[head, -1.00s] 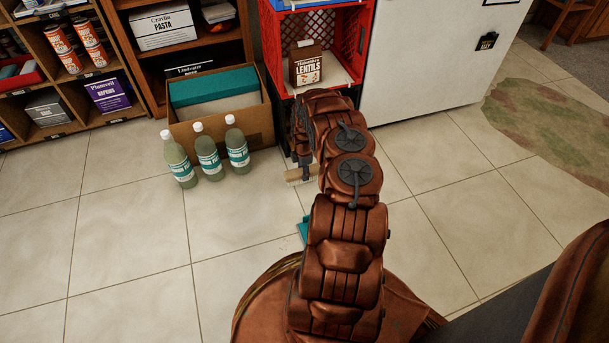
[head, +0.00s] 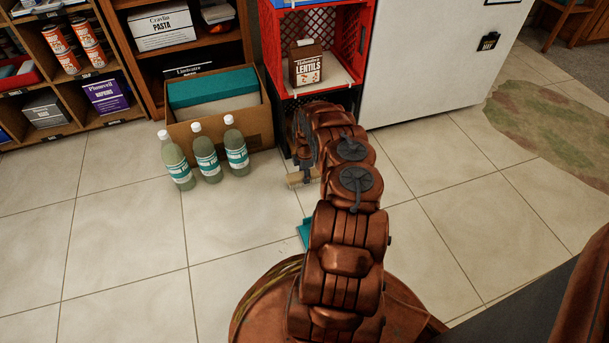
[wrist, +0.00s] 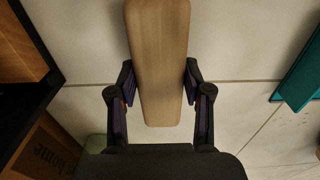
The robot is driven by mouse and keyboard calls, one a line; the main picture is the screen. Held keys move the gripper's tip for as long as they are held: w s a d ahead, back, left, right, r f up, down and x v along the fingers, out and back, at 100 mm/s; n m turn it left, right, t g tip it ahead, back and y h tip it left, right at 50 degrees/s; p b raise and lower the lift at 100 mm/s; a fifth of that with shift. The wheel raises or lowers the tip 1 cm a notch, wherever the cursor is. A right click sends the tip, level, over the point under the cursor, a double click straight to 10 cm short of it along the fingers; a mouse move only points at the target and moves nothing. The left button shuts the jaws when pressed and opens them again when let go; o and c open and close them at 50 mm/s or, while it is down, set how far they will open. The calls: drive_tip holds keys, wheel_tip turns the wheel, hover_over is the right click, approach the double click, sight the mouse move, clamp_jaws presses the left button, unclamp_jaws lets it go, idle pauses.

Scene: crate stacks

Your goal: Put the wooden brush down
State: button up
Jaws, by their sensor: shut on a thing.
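The wooden brush (wrist: 158,62) lies between the two fingers of my gripper (wrist: 157,88) in the wrist view, its pale wooden back facing the camera. My gripper is shut on it, with a finger against each side. In the head view a small end of the brush (head: 296,181) shows left of my arm, low over the tiled floor. My arm hides most of the brush and the gripper there. I cannot tell whether the brush touches the floor.
A cardboard box (head: 240,135) and several green bottles (head: 207,160) stand left of the brush. A teal object (head: 303,232) lies on the floor nearby.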

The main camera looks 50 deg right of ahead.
drive_tip(key=shift+f, duration=0.1)
drive_tip(key=o, duration=1)
